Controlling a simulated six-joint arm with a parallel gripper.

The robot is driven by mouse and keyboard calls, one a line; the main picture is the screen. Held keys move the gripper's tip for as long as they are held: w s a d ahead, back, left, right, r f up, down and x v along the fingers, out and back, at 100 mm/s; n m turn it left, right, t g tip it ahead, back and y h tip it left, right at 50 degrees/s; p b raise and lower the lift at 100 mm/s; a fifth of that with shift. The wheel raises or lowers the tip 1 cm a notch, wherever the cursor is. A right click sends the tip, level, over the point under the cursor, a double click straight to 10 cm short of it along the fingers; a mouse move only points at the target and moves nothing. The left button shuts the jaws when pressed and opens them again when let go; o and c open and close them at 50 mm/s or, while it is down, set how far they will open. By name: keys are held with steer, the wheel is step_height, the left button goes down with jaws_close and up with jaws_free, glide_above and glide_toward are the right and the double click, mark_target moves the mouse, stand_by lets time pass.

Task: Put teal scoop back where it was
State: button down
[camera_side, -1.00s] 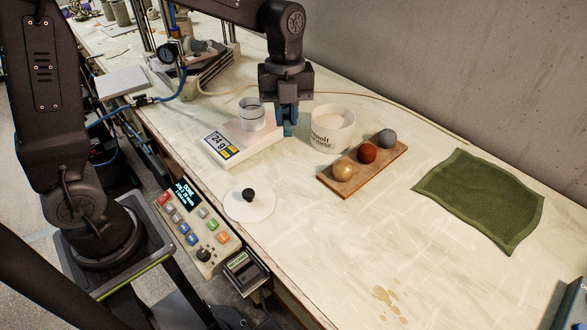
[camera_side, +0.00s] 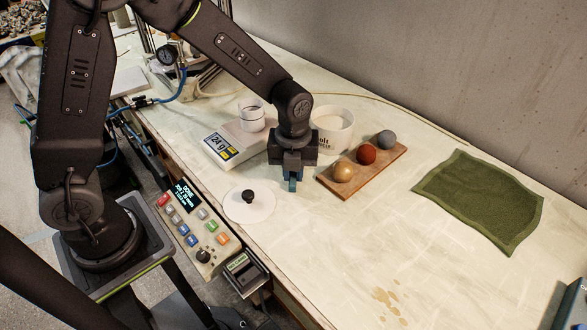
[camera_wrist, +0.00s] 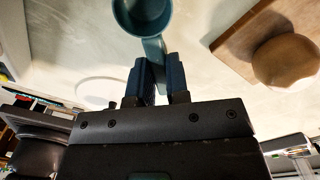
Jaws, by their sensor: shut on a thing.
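My gripper (camera_side: 292,184) is shut on the handle of the teal scoop (camera_wrist: 143,15). In the wrist view the scoop's round cup shows at the top, beyond the fingers (camera_wrist: 160,82), and its bowl looks empty. In the side view the scoop is mostly hidden by my gripper; only a bit of teal shows at the fingertips. My gripper is over the table between the white lid and the wooden board. I cannot tell whether the scoop touches the table.
The wooden board (camera_side: 335,190) with three balls is close on the right. The white tub (camera_side: 333,130) stands behind. A scale (camera_side: 219,148) bearing a cup (camera_side: 251,115) is at back left. The lid (camera_side: 262,207) lies to the left.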

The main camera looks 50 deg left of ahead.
steer(key=shift+f, duration=0.15)
steer(key=c, duration=1.1)
jaws_free()
step_height(320, 180, up, 12)
steer(key=s+a+r+n+t, duration=0.2)
steer(key=s+n, duration=0.6)
steer(key=n, duration=0.5)
steer(key=s+a+r+n+t, duration=0.3)
steer(key=s+n, duration=0.5)
steer(key=n, duration=0.6)
steer(key=shift+s+a+r+t, duration=0.3)
steer(key=shift+a+r, duration=0.15)
steer(key=shift+r, duration=0.7)
